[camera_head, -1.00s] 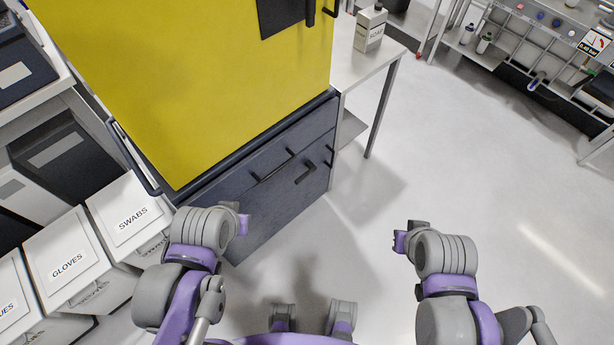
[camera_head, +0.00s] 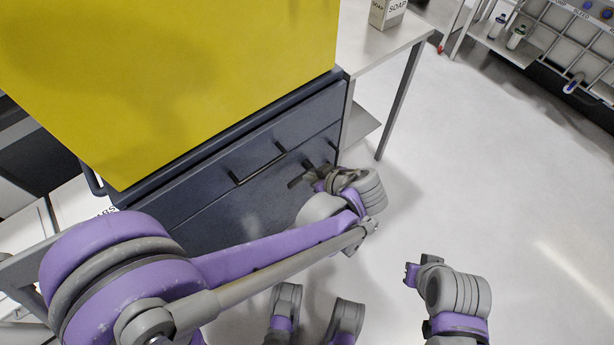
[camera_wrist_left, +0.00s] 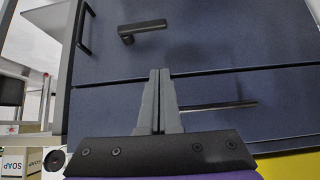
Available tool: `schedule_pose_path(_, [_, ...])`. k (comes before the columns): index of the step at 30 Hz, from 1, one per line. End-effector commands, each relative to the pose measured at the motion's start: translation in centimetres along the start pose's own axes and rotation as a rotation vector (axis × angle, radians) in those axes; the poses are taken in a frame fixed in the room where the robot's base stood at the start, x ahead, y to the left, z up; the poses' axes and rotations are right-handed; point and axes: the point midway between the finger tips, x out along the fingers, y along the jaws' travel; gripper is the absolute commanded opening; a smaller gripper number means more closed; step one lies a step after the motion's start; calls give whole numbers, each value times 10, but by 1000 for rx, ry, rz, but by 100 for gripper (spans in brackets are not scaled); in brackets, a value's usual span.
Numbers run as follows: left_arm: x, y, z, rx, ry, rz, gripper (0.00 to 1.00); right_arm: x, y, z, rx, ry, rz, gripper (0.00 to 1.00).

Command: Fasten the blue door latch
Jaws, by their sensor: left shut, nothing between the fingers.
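The dark blue cabinet front (camera_head: 240,210) has a lower panel with a black lever latch; it shows clearly in the left wrist view (camera_wrist_left: 142,29), lying roughly crosswise with its round pivot at the left end. In the head view the latch is mostly hidden around my left gripper (camera_head: 296,182). That gripper is shut and empty, in front of the panel. In the left wrist view its fingertips (camera_wrist_left: 160,74) point toward the cabinet, apart from the latch in the picture. My right gripper (camera_head: 411,274) hangs over open floor, away from the cabinet; its jaws are too small to judge.
A long bar handle (camera_head: 258,165) sits on the drawer above, and a vertical handle (camera_wrist_left: 85,28) stands at the panel's side. The yellow panel (camera_head: 200,80) rises above. A table (camera_head: 385,45) with a soap box (camera_head: 387,12) is beyond. The floor at right is clear.

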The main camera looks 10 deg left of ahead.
Motion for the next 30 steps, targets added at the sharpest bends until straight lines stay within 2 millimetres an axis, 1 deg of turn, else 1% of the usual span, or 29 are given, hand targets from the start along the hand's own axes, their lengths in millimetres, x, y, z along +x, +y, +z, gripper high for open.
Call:
schedule_pose_path(1, [4,5,6,-15,12,1,0,5,0,2,0,-2,0,0])
schedule_pose_path(4, [4,9,8,-37,26,0,0,7,0,2,0,-3,0,0])
schedule_pose_path(13, [4,9,7,-42,28,1,0,6,0,2,0,-2,0,0])
schedule_pose_path(17, [9,9,7,-42,28,0,0,8,0,3,0,-3,0,0])
schedule_pose_path(20, [21,9,7,-43,27,-1,0,13,0,4,0,-5,0,0])
schedule_pose_path(23, [40,9,7,-43,27,-2,0,20,0,6,0,-7,0,0])
schedule_pose_path(30, [94,8,6,-44,28,-3,0,39,0,12,0,-13,0,0])
